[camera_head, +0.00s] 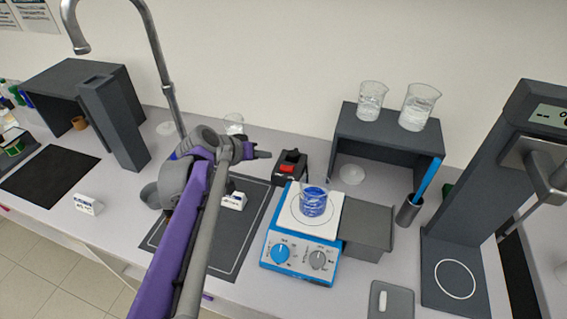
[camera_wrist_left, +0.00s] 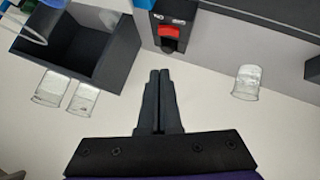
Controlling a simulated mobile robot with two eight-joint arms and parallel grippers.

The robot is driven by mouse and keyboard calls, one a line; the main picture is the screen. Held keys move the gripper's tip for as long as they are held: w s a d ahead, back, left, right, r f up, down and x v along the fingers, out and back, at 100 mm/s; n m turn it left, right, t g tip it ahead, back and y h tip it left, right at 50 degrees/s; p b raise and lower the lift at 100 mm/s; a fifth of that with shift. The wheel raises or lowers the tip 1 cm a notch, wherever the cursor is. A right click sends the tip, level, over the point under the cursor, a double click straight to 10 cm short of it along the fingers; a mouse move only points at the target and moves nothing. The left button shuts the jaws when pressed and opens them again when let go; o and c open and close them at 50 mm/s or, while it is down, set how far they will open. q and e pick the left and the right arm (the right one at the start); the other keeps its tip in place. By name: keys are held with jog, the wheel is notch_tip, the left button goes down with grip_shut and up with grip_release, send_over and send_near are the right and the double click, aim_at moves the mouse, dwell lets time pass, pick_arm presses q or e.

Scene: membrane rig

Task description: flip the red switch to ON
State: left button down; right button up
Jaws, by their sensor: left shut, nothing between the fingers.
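The red switch (camera_head: 287,169) sits on a small dark box (camera_head: 293,157) behind the blue-and-white stirrer. In the left wrist view the red switch (camera_wrist_left: 168,32) is at the top centre, beside small white lettering on the box. I cannot tell which way the rocker is set. My left gripper (camera_head: 268,155) reaches in from the left, just left of the switch box. Its fingers are shut and empty. In the left wrist view the fingertips (camera_wrist_left: 160,73) point toward the switch, with a visible gap between. My right gripper is not in view.
The stirrer (camera_head: 282,270) carries a beaker of blue liquid (camera_head: 313,203). A dark shelf (camera_head: 385,122) with two glass beakers on top stands right of the switch. A curved tap (camera_head: 160,65) rises behind my left arm. A dark stand (camera_head: 470,190) is at the right.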

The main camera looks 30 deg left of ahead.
pick_arm(q)
send_near(290, 166)
jog(key=w, duration=0.1)
jog(key=w+r, duration=0.1)
jog(key=w, duration=0.1)
jog(key=shift+w+d, duration=0.2)
jog(key=shift+w, duration=0.05)
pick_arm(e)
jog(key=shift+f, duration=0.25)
pick_arm(q)
jog(key=f, duration=0.2)
jog(key=w+d+f, duration=0.1)
jog(key=shift+d+f, duration=0.1)
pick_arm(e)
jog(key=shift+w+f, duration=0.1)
pick_arm(q)
jog(key=shift+d+f, duration=0.2)
jog(key=shift+f, duration=0.25)
